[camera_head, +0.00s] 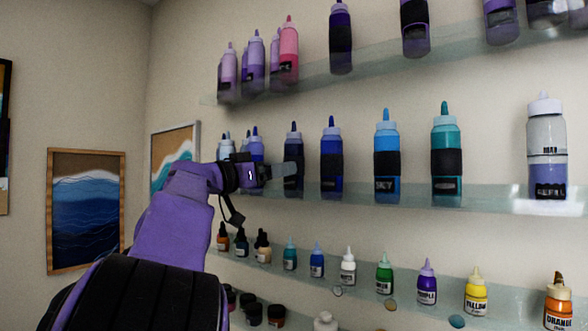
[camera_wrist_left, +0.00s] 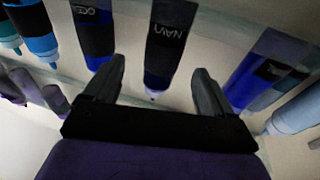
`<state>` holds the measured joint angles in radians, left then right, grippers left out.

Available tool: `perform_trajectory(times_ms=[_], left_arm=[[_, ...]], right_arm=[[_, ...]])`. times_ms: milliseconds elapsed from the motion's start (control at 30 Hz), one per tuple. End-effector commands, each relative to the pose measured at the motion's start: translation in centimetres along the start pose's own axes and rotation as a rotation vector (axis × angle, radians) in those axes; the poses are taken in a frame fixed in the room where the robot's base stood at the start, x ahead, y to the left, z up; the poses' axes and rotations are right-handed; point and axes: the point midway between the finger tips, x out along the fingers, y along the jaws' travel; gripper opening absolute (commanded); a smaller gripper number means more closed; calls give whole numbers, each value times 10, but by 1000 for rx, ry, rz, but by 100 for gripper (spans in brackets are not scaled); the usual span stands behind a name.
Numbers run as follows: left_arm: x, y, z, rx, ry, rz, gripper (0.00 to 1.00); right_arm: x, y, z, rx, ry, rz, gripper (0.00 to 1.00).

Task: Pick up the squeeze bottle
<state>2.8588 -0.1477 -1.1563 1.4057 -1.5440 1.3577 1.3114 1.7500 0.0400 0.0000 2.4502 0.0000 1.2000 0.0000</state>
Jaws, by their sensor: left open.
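Several squeeze bottles stand on the glass shelves. The navy bottle (camera_head: 293,148), dark with a dark pointed tip, is on the middle shelf. In the left wrist view, which looks upside down, the navy bottle (camera_wrist_left: 170,45), labelled NAVY, appears between the two spread fingers of the left gripper (camera_wrist_left: 160,68). I see no finger pressed against it, and how deep it sits between them is unclear. My right gripper is not in view.
A blue bottle (camera_head: 332,157) stands just right of the navy one, and a violet-blue bottle (camera_head: 256,146) just left. The middle glass shelf (camera_head: 480,196) runs under them. Small paint bottles, such as the green one (camera_head: 384,274), line the shelf below.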

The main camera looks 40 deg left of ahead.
Motion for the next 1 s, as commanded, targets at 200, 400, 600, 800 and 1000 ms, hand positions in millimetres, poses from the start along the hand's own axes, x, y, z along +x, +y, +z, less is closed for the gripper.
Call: perform_trajectory(times_ms=[200,400,600,800,1000], left_arm=[[30,-2,-4,-1,-2,0,84],[64,-5,-3,0,-1,0,84],[70,-5,1,-1,2,-1,84],[70,-5,1,0,2,-1,45],[70,-4,0,0,3,-1,20]], right_arm=[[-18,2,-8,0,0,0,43],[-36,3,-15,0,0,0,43],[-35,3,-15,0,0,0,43],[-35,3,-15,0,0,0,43],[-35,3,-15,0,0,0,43]])
